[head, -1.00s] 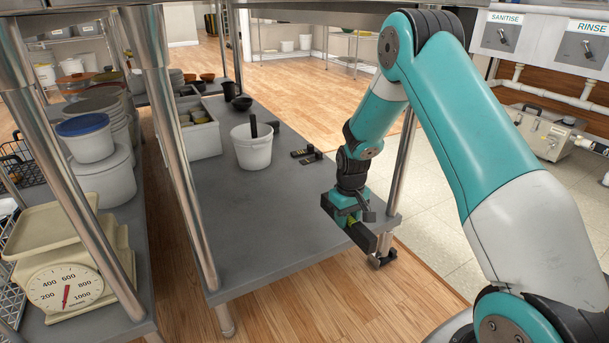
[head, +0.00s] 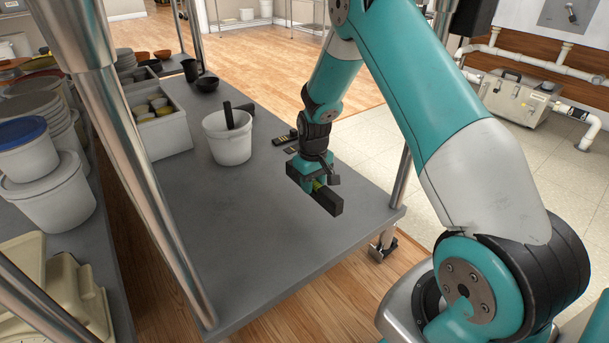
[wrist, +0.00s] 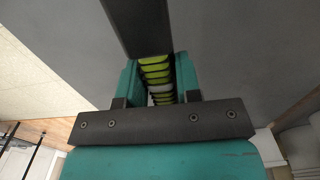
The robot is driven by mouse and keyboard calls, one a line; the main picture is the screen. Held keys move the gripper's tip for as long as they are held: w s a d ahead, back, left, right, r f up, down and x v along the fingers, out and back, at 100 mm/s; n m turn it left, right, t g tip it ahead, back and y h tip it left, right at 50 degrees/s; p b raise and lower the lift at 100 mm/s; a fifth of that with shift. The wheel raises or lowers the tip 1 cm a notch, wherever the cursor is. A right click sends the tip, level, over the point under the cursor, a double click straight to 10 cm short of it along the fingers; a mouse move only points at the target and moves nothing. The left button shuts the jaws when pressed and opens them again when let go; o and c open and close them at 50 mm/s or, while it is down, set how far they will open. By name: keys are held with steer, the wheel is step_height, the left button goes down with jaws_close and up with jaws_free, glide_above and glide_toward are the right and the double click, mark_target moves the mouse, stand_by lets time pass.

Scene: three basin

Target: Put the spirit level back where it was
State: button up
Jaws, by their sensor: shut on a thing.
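The spirit level, a dark straight bar (head: 329,202), is held in my gripper (head: 315,184) over the right part of the grey metal shelf (head: 245,235). It lies roughly level, running from upper left to lower right. I cannot tell whether it touches the surface or hangs just above it. In the wrist view the dark bar (wrist: 138,25) runs from the top edge down between the teal fingers of my gripper (wrist: 158,80), with yellow-green ribs showing between them. The fingers hide the bar's middle.
A white bucket (head: 229,146) with dark handles sticking out stands behind and left of my gripper. Small dark items (head: 287,139) lie behind it. Metal posts (head: 130,170) stand at the shelf's corners. The shelf's front is clear.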

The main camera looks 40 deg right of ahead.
mark_target(310, 212)
steer(key=shift+w, duration=0.3)
steer(key=shift+f, duration=0.2)
step_height(310, 212, down, 6)
steer(key=b, duration=0.7)
steer(key=shift+a+f, duration=0.1)
steer(key=shift+f, duration=0.15)
steer(key=shift+f, duration=0.6)
steer(key=o, duration=1)
steer(key=shift+o, duration=0.2)
step_height(310, 212, up, 8)
steer(key=p, duration=0.4)
steer(key=shift+f, duration=0.15)
